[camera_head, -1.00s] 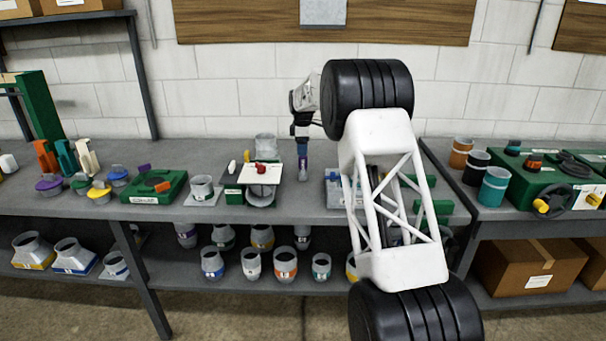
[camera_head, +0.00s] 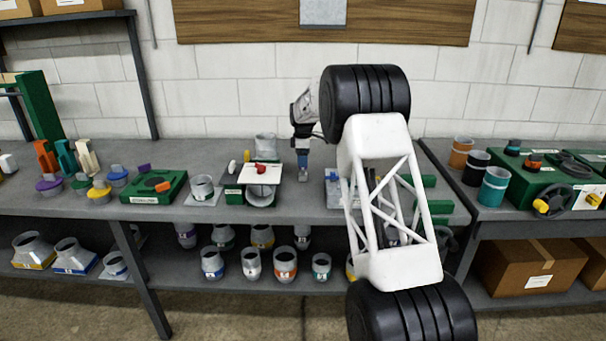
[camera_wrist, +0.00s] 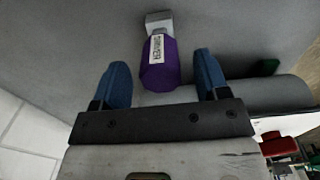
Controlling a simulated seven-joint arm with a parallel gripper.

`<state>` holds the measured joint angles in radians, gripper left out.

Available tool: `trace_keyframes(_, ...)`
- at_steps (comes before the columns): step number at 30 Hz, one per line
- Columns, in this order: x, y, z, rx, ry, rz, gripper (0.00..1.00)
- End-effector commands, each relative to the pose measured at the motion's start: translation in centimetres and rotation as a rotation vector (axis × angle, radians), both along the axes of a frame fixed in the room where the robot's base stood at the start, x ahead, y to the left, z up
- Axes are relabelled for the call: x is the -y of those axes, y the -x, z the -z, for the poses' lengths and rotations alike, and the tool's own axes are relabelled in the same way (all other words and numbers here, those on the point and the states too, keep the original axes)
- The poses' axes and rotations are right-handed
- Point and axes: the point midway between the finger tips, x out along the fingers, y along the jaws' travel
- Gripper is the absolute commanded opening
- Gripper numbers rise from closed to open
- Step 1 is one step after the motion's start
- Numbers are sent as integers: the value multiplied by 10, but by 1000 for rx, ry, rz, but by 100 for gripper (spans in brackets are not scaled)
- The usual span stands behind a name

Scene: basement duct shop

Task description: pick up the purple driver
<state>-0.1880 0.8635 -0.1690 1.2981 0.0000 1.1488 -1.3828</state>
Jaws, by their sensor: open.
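The purple driver (camera_wrist: 159,68) has a dark purple handle with a white label and a grey end piece. In the wrist view it lies between the two blue fingers of my gripper (camera_wrist: 161,66), with a gap on each side. The fingers are open and apart from the handle. In the head view my gripper (camera_head: 303,160) points down over the grey bench, and its fingers mostly hide the driver.
A board with a red item (camera_head: 261,168) is just left of my gripper. A grey collar (camera_head: 202,188) and a green box (camera_head: 153,188) stand further left. The grey bench (camera_head: 225,152) has some bare room behind them. My arm covers things at right.

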Motion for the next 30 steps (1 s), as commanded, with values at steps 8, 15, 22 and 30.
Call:
trace_keyframes(8, 0, 1, 27, -1, 0, 0, 68)
trace_keyframes(15, 0, 1, 30, 0, 0, 0, 68)
trace_keyframes(22, 0, 1, 30, 0, 0, 0, 68)
trace_keyframes(30, 0, 1, 30, 0, 0, 0, 48)
